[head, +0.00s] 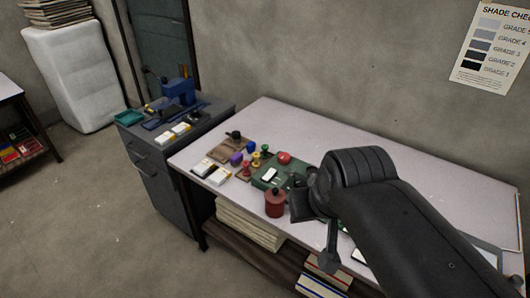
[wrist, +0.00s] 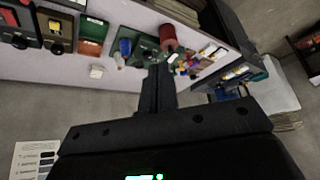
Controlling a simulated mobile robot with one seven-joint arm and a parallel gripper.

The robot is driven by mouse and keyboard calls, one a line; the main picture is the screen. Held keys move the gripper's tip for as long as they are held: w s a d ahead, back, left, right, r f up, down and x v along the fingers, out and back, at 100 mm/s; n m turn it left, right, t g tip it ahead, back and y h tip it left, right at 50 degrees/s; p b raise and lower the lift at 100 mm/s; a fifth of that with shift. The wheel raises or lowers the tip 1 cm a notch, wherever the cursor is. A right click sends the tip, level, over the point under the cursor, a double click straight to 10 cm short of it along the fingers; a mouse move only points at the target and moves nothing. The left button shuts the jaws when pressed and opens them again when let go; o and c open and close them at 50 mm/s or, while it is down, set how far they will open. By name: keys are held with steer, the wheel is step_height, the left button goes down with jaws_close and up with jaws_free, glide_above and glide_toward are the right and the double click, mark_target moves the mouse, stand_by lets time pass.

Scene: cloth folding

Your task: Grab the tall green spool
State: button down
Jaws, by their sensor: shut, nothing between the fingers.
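A small upright green spool (head: 265,149) appears to stand among the coloured spools toward the left of the white table in the head view. It is small there, and its height is hard to judge. I cannot pick it out surely in the wrist view. My gripper (wrist: 159,68) is shut and empty, its fingers together above the table and pointing toward the green mat and the dark red pot. In the head view my arm hides most of the gripper and part of the table, and the gripper is to the right of the spools.
The dark red pot (head: 275,203) stands at the table's front edge, beside the green mat (head: 262,184). A red spool (head: 284,158), a purple one (head: 236,158) and a blue one (head: 251,145) crowd the area. The table's back right (head: 410,170) is clear.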

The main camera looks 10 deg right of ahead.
steer(key=c, duration=1)
jaws_free()
steer(key=shift+o, duration=0.2)
steer(key=w+r+n, duration=0.1)
steer(key=w+r, duration=0.3)
steer(key=w, duration=1.1)
steer(key=n+g+y, duration=0.2)
steer(key=n, duration=0.2)
glide_above(265, 146)
steer(key=s, duration=0.3)
step_height(265, 146, down, 25)
steer(key=x, duration=0.2)
steer(key=d+x, duration=0.1)
steer(key=x, duration=0.2)
steer(key=shift+w, duration=0.1)
steer(key=shift+t, duration=0.3)
steer(key=shift+d+x, duration=0.15)
steer(key=shift+x, duration=1.4)
steer(key=shift+d+x, duration=0.15)
steer(key=shift+x, duration=1.4)
